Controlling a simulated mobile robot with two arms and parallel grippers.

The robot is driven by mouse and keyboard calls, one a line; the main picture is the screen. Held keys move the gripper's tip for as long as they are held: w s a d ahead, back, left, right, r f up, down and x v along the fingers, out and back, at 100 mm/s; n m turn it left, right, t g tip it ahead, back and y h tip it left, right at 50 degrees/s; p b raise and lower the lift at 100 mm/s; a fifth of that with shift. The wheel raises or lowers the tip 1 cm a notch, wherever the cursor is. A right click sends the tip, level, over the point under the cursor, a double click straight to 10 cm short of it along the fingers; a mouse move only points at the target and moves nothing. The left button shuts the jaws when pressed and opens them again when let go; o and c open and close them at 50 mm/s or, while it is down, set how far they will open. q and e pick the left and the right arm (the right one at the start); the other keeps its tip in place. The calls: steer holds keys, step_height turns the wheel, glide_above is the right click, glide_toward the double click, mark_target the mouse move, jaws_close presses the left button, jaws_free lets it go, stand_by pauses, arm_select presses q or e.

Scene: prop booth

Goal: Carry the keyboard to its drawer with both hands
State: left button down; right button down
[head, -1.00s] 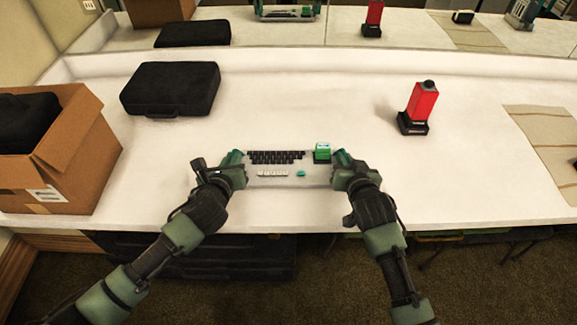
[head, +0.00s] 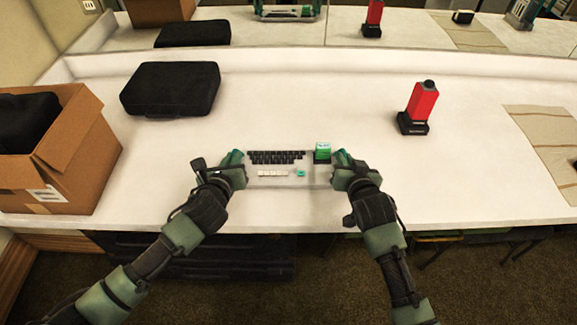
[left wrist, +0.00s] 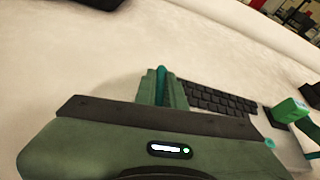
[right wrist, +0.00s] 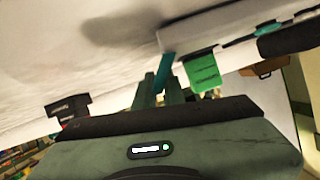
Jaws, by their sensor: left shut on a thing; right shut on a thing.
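The keyboard (head: 277,182) is a pale grey slab with black keys, a few white keys and a teal key. It is level across the front part of the white counter in the head view; I cannot tell whether it touches the counter. My left gripper (head: 238,167) is shut on its left end, at a teal part. My right gripper (head: 340,167) is shut on its right end. The left wrist view shows the black keys (left wrist: 215,99); the right wrist view shows the teal end piece (right wrist: 163,72). I cannot make out the drawer for certain.
A green block (head: 322,150) is at the keyboard's right rear. A black case (head: 170,88) and an open cardboard box (head: 85,160) are to the left. A red bottle-like thing on a black base (head: 418,107) stands right. A dark unit (head: 200,255) sits below the counter (head: 280,110).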

arm_select(q)
steer(key=shift+a, duration=0.1)
stand_by(0.5)
